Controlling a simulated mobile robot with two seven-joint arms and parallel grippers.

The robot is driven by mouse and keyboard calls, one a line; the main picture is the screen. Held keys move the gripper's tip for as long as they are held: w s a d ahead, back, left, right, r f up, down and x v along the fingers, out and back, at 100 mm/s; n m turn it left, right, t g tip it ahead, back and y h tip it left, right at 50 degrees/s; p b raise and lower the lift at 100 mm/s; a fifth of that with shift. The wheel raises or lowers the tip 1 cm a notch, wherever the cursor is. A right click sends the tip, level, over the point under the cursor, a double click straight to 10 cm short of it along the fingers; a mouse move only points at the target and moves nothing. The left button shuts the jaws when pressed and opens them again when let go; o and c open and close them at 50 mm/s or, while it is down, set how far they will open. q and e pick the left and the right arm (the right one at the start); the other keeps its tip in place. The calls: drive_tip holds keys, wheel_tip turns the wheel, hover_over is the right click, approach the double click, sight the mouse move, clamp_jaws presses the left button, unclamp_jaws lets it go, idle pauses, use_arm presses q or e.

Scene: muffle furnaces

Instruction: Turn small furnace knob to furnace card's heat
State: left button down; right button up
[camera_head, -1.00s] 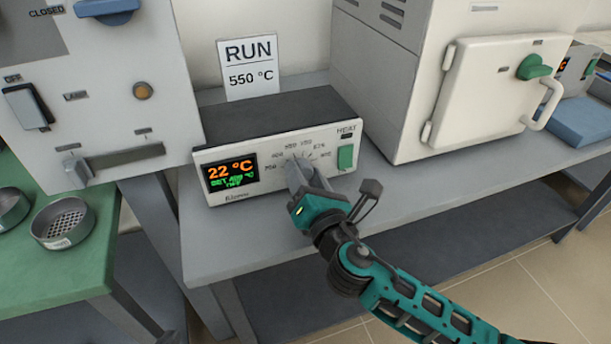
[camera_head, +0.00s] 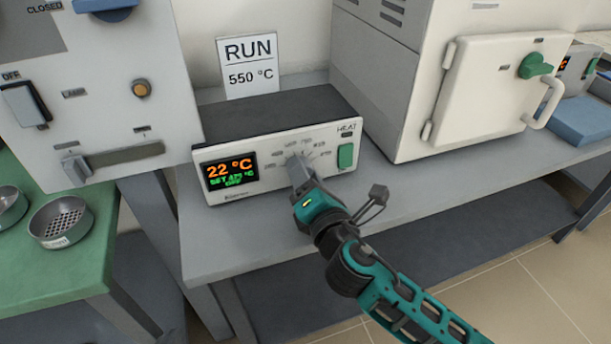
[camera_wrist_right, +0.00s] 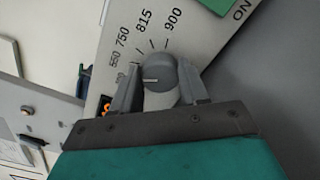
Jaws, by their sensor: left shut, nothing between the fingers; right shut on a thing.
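The RUN card (camera_head: 249,68) reads 550 °C and stands upright behind the small control box (camera_head: 280,106). My left gripper is not in view.
A green HEAT switch (camera_head: 345,156) is right of the knob. A large white furnace (camera_head: 490,95) with a green door handle stands to the right. A grey panel (camera_head: 95,90) stands left, above a green table (camera_head: 85,270) with round sieves. The grey bench front is clear.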

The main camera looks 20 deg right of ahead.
use_arm(q)
drive_tip(key=shift+f, duration=0.15)
use_arm(e)
drive_tip(key=shift+m, duration=1.1)
use_arm(q)
drive_tip(key=shift+a, duration=0.1)
use_arm(e)
drive_tip(key=o, duration=1.1)
drive_tip(key=shift+c, duration=0.2)
use_arm(q)
drive_tip(key=shift+s, duration=0.1)
